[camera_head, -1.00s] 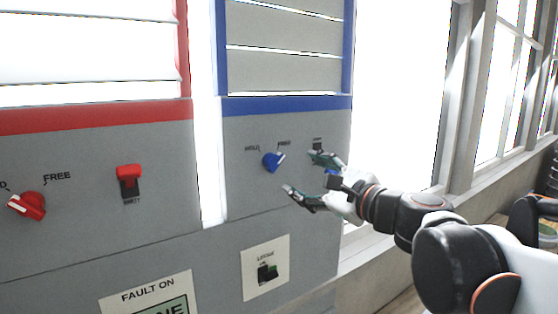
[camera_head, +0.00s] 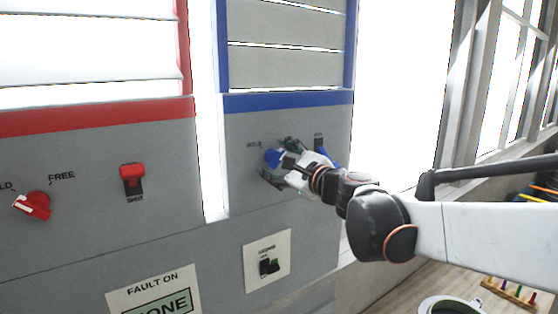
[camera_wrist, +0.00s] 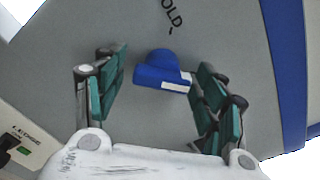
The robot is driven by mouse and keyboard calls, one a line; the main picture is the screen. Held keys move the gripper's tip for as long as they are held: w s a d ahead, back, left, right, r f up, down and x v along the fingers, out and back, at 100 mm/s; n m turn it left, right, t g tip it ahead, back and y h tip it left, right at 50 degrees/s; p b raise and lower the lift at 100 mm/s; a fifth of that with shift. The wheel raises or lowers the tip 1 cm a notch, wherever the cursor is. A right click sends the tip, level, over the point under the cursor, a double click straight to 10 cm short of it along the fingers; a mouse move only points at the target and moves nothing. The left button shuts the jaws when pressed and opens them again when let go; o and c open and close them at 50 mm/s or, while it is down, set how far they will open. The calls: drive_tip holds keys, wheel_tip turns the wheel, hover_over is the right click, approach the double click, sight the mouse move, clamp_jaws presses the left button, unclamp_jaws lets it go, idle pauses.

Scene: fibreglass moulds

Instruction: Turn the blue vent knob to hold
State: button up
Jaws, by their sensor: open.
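The blue vent knob (camera_head: 272,157) is on the grey panel under the blue frame. In the wrist view the blue knob (camera_wrist: 163,72) sits between my gripper's two fingers, and the white mark on its bar lies toward the right finger. The "HOLD" label (camera_wrist: 172,14) shows above the knob there. My gripper (camera_head: 279,162) is open around the knob in the head view; it also shows in the wrist view (camera_wrist: 160,88), with gaps between the fingers and the knob. The "FREE" label of this knob is hidden by my gripper.
A blue switch (camera_head: 330,158) is just right of my gripper. A red knob (camera_head: 33,205) and a red switch (camera_head: 132,180) are on the left panel. A plate with a green-black switch (camera_head: 267,262) is below. A bench (camera_head: 455,280) with objects stands at lower right.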

drive_tip(key=shift+c, duration=0.2)
drive_tip(key=c, duration=1)
drive_tip(key=shift+n, duration=0.3)
drive_tip(key=shift+c, duration=0.2)
drive_tip(key=n+b, duration=0.2)
drive_tip(key=n, duration=0.2)
drive_tip(key=shift+d, duration=0.1)
drive_tip(key=n+b, duration=0.1)
drive_tip(key=n, duration=0.3)
drive_tip(key=shift+r+n, duration=0.1)
drive_tip(key=shift+n, duration=0.3)
drive_tip(key=n+b, duration=0.1)
drive_tip(key=n, duration=0.3)
drive_tip(key=shift+r+b, duration=0.15)
drive_tip(key=shift+b, duration=0.15)
drive_tip(key=shift+r+n+b, duration=0.1)
drive_tip(key=shift+n+b, duration=0.25)
drive_tip(key=shift+n, duration=1.85)
